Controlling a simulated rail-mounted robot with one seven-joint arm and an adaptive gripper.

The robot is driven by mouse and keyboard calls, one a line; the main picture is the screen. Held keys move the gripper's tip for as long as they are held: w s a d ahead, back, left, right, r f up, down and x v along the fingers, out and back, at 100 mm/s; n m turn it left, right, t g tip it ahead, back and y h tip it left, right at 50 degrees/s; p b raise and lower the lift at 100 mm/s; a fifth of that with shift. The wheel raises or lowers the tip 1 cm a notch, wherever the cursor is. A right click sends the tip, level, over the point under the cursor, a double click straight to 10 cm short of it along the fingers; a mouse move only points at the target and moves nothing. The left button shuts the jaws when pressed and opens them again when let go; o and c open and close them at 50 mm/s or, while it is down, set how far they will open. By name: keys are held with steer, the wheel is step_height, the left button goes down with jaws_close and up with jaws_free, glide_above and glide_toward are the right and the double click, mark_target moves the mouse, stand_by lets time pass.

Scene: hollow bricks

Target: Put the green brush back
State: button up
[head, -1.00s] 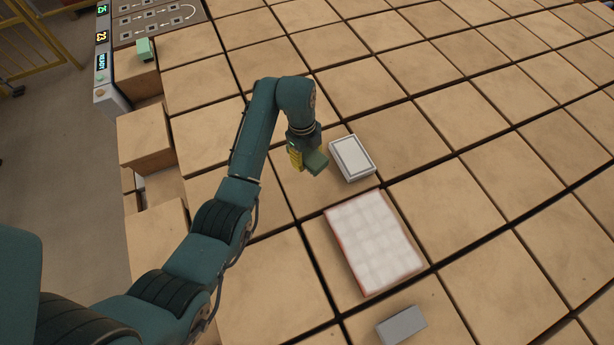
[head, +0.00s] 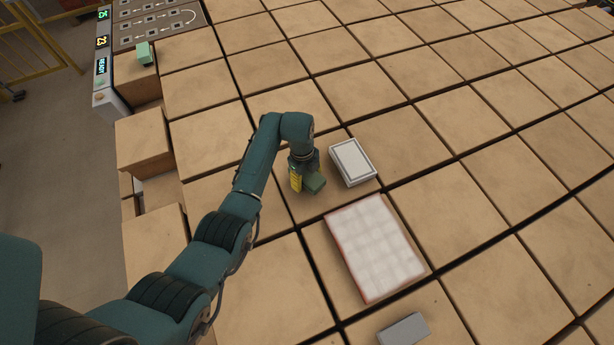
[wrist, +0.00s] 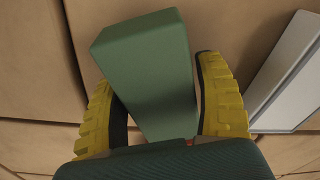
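The green brush (head: 314,184) shows as a plain dark green block at the end of my arm in the head view; no bristles show. It fills the middle of the wrist view (wrist: 150,75), slightly tilted. Whether the brush touches the brick top below cannot be told. A light grey rectangular tray (head: 352,161) with a dark inner outline lies just right of the gripper; its edge shows at the right in the wrist view (wrist: 290,75).
A white panel with a reddish edge (head: 374,246) lies nearer, below the tray. A grey block (head: 404,330) lies at the front. A lighter green block (head: 144,53) sits at the far left beside a display post (head: 103,60). Brick tops with dark gaps cover the area.

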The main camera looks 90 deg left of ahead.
steer(key=shift+o, duration=0.6)
steer(key=shift+r, duration=0.1)
steer(key=r, duration=0.4)
steer(key=r+p, duration=0.1)
steer(key=r, duration=0.3)
steer(key=s+a+r, duration=0.1)
steer(key=r, duration=0.3)
